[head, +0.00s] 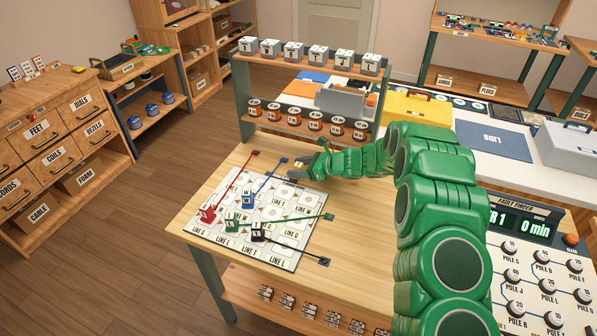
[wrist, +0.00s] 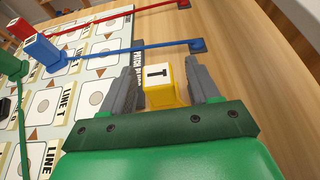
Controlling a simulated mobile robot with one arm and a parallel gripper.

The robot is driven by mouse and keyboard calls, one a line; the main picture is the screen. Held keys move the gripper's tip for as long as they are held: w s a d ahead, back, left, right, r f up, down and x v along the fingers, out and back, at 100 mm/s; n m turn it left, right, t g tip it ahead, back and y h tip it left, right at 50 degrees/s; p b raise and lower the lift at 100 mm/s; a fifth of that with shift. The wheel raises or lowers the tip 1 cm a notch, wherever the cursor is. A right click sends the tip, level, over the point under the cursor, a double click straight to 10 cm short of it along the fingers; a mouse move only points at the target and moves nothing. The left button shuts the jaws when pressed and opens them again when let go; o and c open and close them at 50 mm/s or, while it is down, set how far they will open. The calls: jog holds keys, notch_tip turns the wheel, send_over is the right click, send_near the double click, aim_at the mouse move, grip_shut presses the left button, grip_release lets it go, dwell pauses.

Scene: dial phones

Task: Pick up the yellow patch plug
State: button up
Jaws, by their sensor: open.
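The yellow patch plug (wrist: 162,95) has a white top marked with a letter. In the wrist view it stands between the two grey fingers of my gripper (wrist: 163,80). The fingers are apart, with a visible gap on its right side; contact on its left is unclear. In the head view only a small bit of yellow (head: 297,175) shows at the tip of my gripper (head: 305,168), at the far right edge of the patch board (head: 285,262). The plug's lower part is hidden by my gripper.
Red (head: 207,214), blue (head: 248,201), green (head: 233,226) and black (head: 259,234) plugs stand on the board, with stiff cords running right. The blue cord's end (wrist: 197,46) lies just beyond my fingers. A shelf rack (head: 305,95) stands behind. Bare wood (head: 355,215) lies right of the board.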

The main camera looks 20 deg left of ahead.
jog(key=shift+c, duration=0.2)
jog(key=c, duration=1)
jog(key=shift+r, duration=0.1)
